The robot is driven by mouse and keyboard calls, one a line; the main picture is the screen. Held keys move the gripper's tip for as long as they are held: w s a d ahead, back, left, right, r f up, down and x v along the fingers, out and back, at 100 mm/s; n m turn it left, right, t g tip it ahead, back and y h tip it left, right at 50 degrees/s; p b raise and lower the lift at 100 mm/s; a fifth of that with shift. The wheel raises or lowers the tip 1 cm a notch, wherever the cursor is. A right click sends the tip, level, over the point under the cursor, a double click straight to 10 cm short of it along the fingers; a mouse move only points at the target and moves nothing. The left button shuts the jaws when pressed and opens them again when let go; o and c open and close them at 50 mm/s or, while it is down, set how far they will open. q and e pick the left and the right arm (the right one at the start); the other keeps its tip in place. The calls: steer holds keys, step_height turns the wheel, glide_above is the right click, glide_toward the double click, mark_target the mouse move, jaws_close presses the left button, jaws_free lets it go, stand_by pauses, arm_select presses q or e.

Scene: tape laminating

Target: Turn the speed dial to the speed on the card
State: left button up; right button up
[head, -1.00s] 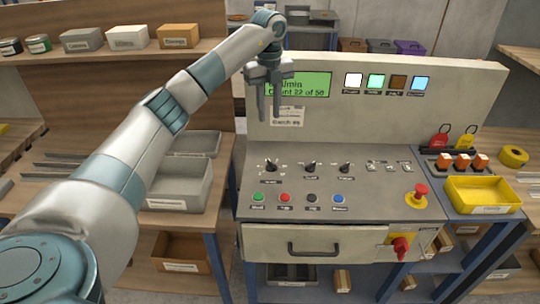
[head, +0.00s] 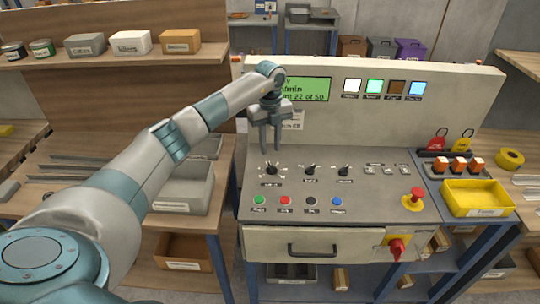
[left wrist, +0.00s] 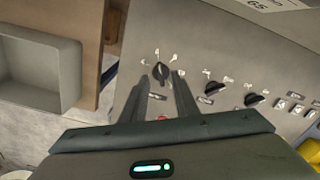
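The leftmost black dial (head: 271,168) is on the console's sloped panel, with white scale marks around it. Its label is too small to read surely. It also shows in the left wrist view (left wrist: 160,71), between my fingertips there. My left gripper (head: 271,150) points down above this dial. Its two fingers are apart with nothing between them, and contact with the dial cannot be made out. A white card (head: 296,121) on the upright panel is partly hidden behind my gripper. A piece of it shows "65" in the left wrist view (left wrist: 270,4). My right gripper is out of view.
Two more dials (head: 311,169) (head: 344,170) and several switches are to the right. Coloured buttons (head: 285,201) line the front. A red emergency stop (head: 414,197) and a yellow tray (head: 478,199) are farther right. The green display (head: 308,89) is partly covered by my arm.

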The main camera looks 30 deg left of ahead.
mark_target(270, 163)
arm_select(q)
step_height(270, 163, down, 6)
steer(key=shift+f+p, duration=0.25)
steer(key=shift+p, duration=0.6)
jaws_close()
